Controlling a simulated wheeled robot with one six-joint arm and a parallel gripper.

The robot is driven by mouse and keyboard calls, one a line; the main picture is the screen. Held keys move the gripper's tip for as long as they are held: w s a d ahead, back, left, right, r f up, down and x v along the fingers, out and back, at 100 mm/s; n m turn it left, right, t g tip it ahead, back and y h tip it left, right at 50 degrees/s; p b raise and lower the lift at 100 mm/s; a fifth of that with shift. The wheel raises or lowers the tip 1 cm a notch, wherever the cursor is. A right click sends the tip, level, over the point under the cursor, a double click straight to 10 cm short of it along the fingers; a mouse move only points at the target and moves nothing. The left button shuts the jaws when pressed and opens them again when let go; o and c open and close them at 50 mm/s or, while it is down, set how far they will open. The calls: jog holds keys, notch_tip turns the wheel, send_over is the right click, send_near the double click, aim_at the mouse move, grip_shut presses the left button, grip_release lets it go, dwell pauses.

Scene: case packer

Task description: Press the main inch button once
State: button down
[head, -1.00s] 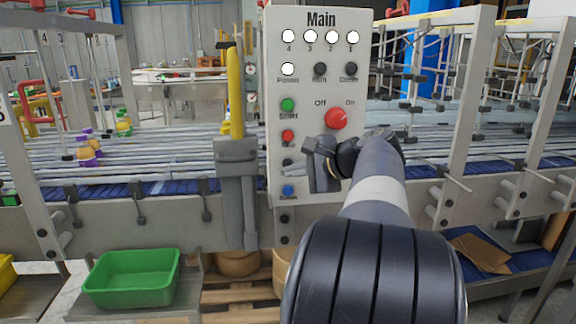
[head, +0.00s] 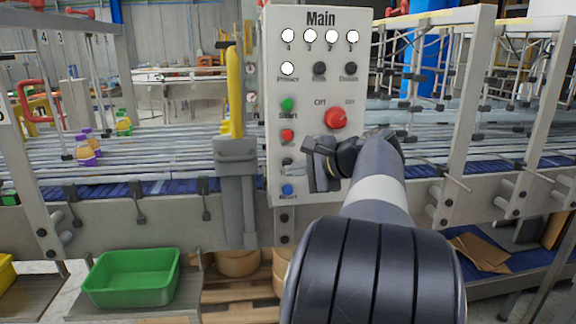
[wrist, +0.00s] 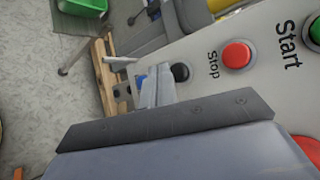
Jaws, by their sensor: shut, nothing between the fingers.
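The Main panel (head: 312,88) stands upright in the head view. Its lower left column has the green Start button (head: 287,104), the red Stop button (head: 288,135), a black button (head: 287,162) and a blue button (head: 287,189). The black button's label is not readable. My gripper (head: 312,163) is shut and empty, just right of the black button. In the wrist view the black button (wrist: 180,72) shows just beside the shut fingertips (wrist: 155,88); I cannot tell whether they touch. The Stop button (wrist: 237,54) lies farther right there.
The red Off/On knob (head: 336,118) is just above my gripper. A yellow post (head: 235,95) on a grey bracket (head: 237,160) stands left of the panel. The conveyor (head: 150,186) runs behind, and a green bin (head: 132,279) sits low at left.

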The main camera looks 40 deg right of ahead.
jog(key=shift+w, duration=0.1)
dwell(0.7)
jog(key=shift+w+d, duration=0.25)
jog(key=shift+w, duration=0.05)
jog(key=shift+w+d+p, duration=0.25)
jog(key=shift+w+p, duration=0.15)
jog(key=shift+p, duration=0.1)
dwell(0.8)
jog(key=shift+s+a+b, duration=0.3)
jog(key=shift+s+a, duration=0.15)
jog(key=shift+s, duration=0.3)
jog(key=s+a, duration=0.1)
jog(key=s, duration=0.2)
jog(key=s+a+b, duration=0.1)
jog(key=shift+s+a, duration=0.15)
jog(key=shift+a, duration=0.2)
dwell(0.8)
